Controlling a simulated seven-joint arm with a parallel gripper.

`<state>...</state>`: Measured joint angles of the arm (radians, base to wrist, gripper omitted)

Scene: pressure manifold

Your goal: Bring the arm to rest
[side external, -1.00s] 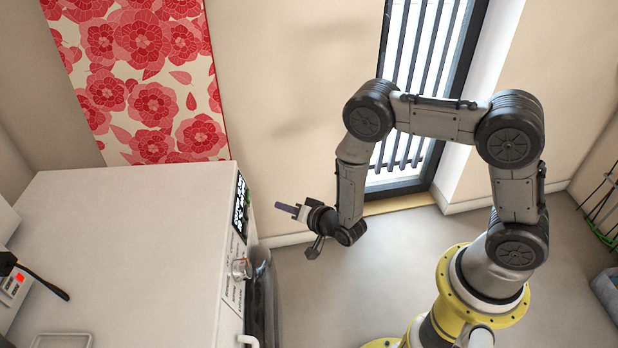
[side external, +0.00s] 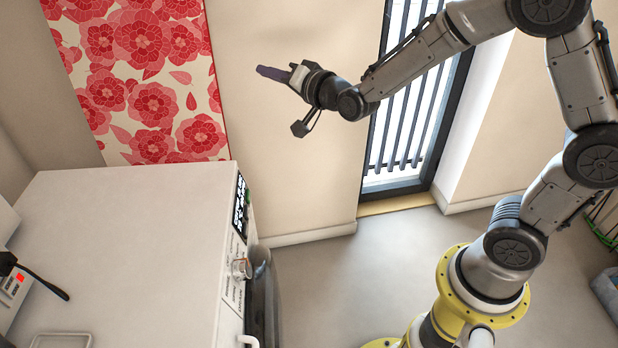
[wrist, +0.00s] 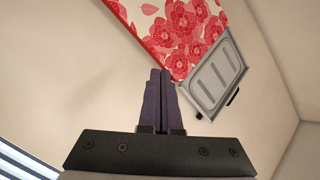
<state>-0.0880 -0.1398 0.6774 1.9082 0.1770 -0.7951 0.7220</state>
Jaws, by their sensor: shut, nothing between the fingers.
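My gripper (side external: 270,73) is raised in front of the beige wall in the side view, above the level of the white cabinet's top and to the right of the floral panel. It points left. In the wrist view my gripper (wrist: 160,78) shows two dark purple fingers pressed together with nothing between them. It is clear of every surface around it in the side view.
A white cabinet (side external: 130,240) with a knob (side external: 241,268) and a dark screen (side external: 240,207) stands at the lower left. A red floral panel (side external: 145,80) hangs behind it. A barred window (side external: 405,130) is behind my arm.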

